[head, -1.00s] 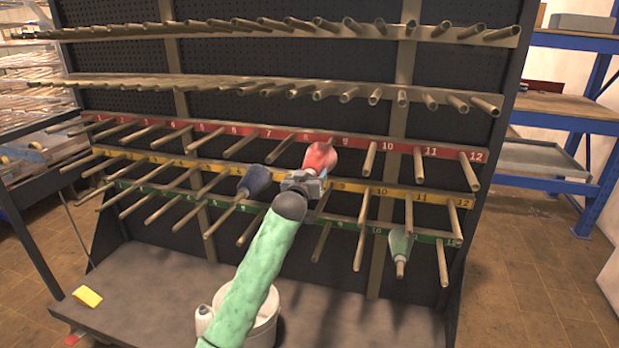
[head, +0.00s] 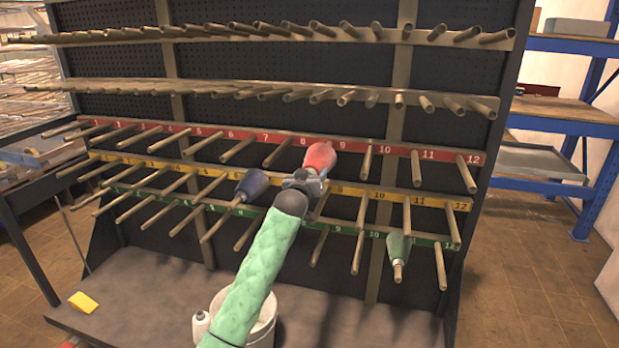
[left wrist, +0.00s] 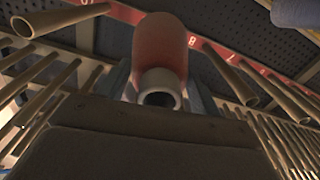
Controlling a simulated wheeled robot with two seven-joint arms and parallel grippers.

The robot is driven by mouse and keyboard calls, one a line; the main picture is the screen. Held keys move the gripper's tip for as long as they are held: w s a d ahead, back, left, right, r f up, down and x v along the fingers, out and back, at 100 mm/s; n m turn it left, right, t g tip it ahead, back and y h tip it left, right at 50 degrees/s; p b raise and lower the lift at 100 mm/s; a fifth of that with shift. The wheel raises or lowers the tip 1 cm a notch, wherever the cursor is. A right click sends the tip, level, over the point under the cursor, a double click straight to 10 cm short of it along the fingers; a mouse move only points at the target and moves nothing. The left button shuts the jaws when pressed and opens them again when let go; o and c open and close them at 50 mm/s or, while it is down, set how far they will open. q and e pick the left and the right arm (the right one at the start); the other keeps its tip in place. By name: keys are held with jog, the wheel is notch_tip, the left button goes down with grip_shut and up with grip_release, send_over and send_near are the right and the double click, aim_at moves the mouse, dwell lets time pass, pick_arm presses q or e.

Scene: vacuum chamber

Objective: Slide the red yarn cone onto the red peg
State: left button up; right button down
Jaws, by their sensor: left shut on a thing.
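The red yarn cone (head: 320,158) is held in my left gripper (head: 308,183), in front of the red-labelled peg row (head: 425,154) around numbers 8 and 9. In the left wrist view the red cone (left wrist: 162,45) lies between the two fingers, with its pale hollow tube end (left wrist: 160,88) towards the camera. The gripper hides the peg area right behind it, so I cannot tell whether the cone is around a peg or in front of one. My right gripper is not in view.
A dark blue cone (head: 252,184) sits on a peg left of my gripper. A green cone (head: 398,247) is on a lower peg at the right. Bare pegs stick out closely on both sides. A white bucket (head: 262,335) stands below my arm.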

pick_arm(q)
jog(key=shift+w+d, duration=0.2)
jog(key=shift+w, duration=0.3)
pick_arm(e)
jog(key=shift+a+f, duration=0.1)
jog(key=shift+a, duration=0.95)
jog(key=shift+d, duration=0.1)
pick_arm(q)
jog(key=shift+b+x, duration=0.3)
jog(key=shift+x, duration=0.45)
jog(key=shift+b+x, duration=0.5)
jog(key=shift+x, duration=1.25)
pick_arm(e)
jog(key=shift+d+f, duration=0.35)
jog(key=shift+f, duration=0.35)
pick_arm(q)
jog(key=shift+w, duration=0.2)
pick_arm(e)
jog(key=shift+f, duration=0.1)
pick_arm(q)
jog(key=shift+b+x, duration=0.4)
jog(key=shift+x, duration=0.55)
jog(key=o, duration=1.7)
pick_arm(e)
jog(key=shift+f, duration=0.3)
